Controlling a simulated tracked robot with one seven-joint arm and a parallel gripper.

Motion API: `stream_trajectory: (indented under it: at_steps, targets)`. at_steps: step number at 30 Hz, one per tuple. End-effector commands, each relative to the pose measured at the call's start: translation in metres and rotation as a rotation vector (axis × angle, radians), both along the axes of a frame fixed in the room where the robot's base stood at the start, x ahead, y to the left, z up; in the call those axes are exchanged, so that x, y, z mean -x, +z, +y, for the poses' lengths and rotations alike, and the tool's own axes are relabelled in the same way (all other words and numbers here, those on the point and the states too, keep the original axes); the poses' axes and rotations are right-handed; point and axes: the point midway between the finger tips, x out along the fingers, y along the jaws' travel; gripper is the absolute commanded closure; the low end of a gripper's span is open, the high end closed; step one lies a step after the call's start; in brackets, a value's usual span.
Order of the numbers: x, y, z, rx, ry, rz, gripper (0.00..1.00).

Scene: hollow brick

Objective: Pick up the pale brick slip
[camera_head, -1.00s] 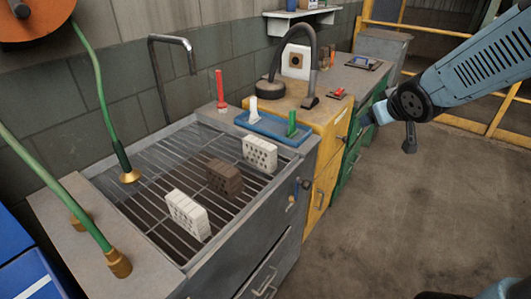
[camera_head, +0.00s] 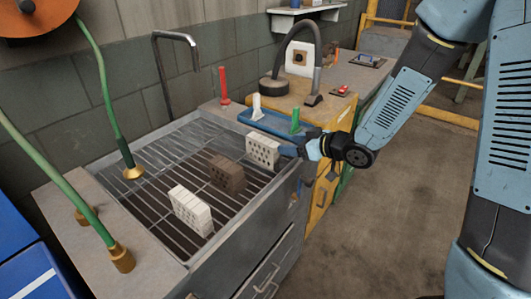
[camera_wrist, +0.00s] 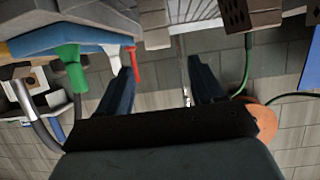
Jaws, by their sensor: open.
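Two pale bricks with holes stand on the slatted grate of a grey metal bench: a near one (camera_head: 190,210) and a far one (camera_head: 263,151). The frames do not show which is the slip. A dark brown brick (camera_head: 227,174) stands between them. My gripper (camera_head: 292,150) is at the bench's right edge, just right of the far pale brick; any contact is unclear. In the wrist view my gripper (camera_wrist: 163,68) is open, with nothing seen between its fingers. The far pale brick (camera_wrist: 153,20) and the brown brick (camera_wrist: 248,13) show at that view's top edge.
A blue tray (camera_head: 262,127) with a white and a green object sits behind the far pale brick. A red object (camera_head: 223,88) stands behind the grate. A bent pipe (camera_head: 158,70) and a green hose (camera_head: 100,105) with a brass nozzle rise over the grate's left side.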

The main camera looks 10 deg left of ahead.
Motion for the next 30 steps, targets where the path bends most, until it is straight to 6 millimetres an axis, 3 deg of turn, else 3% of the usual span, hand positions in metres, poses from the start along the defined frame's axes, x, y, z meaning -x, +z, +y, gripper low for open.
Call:
stream_trajectory:
  at_steps: [9,17,30]
  targets:
    - [-0.021,-0.020,0.044,0.000,-0.001,0.000,0.33]
    - [-0.027,-0.025,0.056,0.001,-0.003,0.000,0.33]
    - [-0.044,-0.040,0.097,0.000,-0.003,0.000,0.33]
